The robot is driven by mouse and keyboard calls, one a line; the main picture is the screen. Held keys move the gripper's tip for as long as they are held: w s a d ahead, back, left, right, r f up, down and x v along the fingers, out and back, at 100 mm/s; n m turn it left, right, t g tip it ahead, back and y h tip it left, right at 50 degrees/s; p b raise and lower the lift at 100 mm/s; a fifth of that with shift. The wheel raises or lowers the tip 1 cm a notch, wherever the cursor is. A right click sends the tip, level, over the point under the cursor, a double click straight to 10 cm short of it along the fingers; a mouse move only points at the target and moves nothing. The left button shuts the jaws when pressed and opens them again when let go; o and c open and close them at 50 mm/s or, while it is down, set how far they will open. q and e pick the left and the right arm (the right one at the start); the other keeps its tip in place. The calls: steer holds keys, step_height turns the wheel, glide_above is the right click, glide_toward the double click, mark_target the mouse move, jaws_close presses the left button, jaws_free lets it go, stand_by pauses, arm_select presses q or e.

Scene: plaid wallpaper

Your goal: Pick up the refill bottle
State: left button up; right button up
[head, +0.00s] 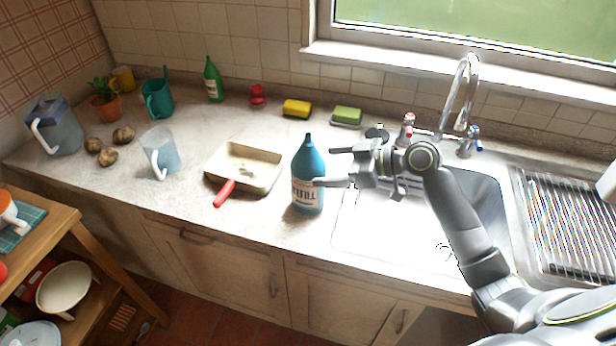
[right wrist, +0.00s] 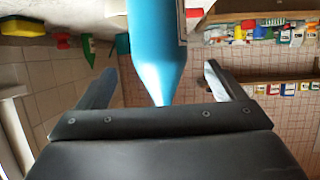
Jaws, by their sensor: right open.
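The refill bottle (head: 307,178) is blue with a pale label reading "REFILL" and stands upright on the counter just left of the sink. My right gripper (head: 322,166) is open and level, pointing left at the bottle's upper part from its right side. In the right wrist view the bottle (right wrist: 158,45) shows upside down between the two spread fingers (right wrist: 165,80). Whether a finger touches it cannot be told. My left gripper is in neither view.
A square pan (head: 262,165) with a red handle lies left of the bottle. A clear jug (head: 160,153) stands farther left. The sink (head: 350,225) is on the right. Yellow (head: 297,108) and green (head: 347,115) sponges lie behind. The counter in front of the pan is clear.

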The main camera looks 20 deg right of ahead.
mark_target(308, 166)
steer(key=shift+w+a+f, duration=0.2)
steer(key=shift+w+a, duration=0.1)
steer(key=shift+a, duration=0.3)
steer(key=shift+w+a+p, duration=0.25)
steer(key=shift+p, duration=0.3)
steer(key=p+x, duration=0.1)
steer(key=x, duration=0.2)
steer(key=shift+w+a+f+p, duration=0.1)
steer(key=shift+w+p, duration=0.05)
steer(key=shift+p, duration=0.25)
steer(key=shift+w+a+f, duration=0.25)
steer(key=shift+a+f, duration=0.05)
steer(key=shift+a, duration=0.1)
steer(key=shift+d, duration=0.1)
steer(key=shift+c, duration=0.6)
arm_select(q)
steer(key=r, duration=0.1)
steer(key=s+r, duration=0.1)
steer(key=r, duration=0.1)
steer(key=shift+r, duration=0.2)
arm_select(e)
steer(key=c, duration=1.5)
